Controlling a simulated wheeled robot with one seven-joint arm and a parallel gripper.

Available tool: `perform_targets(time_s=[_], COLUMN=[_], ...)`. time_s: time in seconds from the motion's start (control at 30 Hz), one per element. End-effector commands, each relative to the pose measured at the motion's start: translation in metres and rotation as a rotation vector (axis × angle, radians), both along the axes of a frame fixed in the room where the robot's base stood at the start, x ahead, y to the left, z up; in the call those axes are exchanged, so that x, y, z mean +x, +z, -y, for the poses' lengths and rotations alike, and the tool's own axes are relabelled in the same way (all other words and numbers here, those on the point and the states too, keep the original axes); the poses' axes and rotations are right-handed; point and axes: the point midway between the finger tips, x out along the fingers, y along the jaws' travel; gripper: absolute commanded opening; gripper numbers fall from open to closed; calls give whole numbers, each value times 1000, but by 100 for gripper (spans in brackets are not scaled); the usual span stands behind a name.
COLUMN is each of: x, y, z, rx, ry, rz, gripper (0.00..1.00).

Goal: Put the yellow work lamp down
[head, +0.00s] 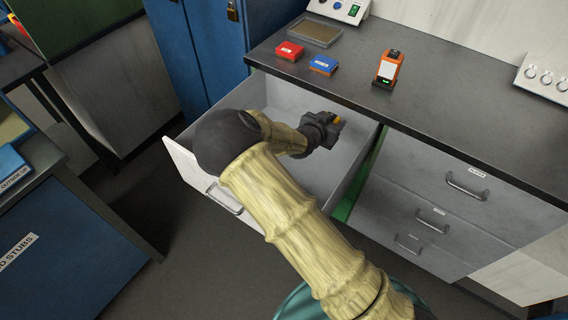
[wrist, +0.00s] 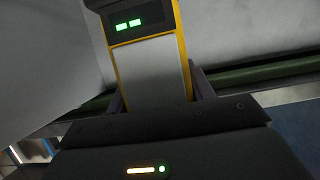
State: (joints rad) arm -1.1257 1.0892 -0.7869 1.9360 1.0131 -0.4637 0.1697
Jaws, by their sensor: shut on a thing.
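The yellow work lamp (wrist: 148,68) fills the middle of the wrist view. It has a yellow edge, a grey front panel and a dark top with two green lit marks. My gripper (wrist: 157,95) is shut on it, one finger on each side of its lower part. In the head view my gripper (head: 334,127) is within the open drawer's outline, near its back right. Only a small yellow bit of the lamp (head: 341,119) shows there, and the rest is hidden by my gripper. I cannot tell whether the lamp touches the drawer floor.
The grey drawer (head: 185,160) is pulled out under the dark worktop (head: 440,110). On the worktop stand an orange device (head: 388,68), a red box (head: 289,51), a blue box (head: 323,65) and a shallow tray (head: 314,32). Worktop space right of the orange device is clear.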

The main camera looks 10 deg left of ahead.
Motion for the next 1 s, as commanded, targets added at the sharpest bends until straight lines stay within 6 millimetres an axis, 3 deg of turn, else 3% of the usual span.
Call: perform_targets(time_s=[0.17,0.4,0.8,1.0], x=[0,0,0,0], y=[-15,-57,-64,-90], z=[0,1,0,1], rx=[-3,-3,-1,-3], ry=[0,0,0,0], rz=[1,1,2,0], gripper=[21,21,21,21])
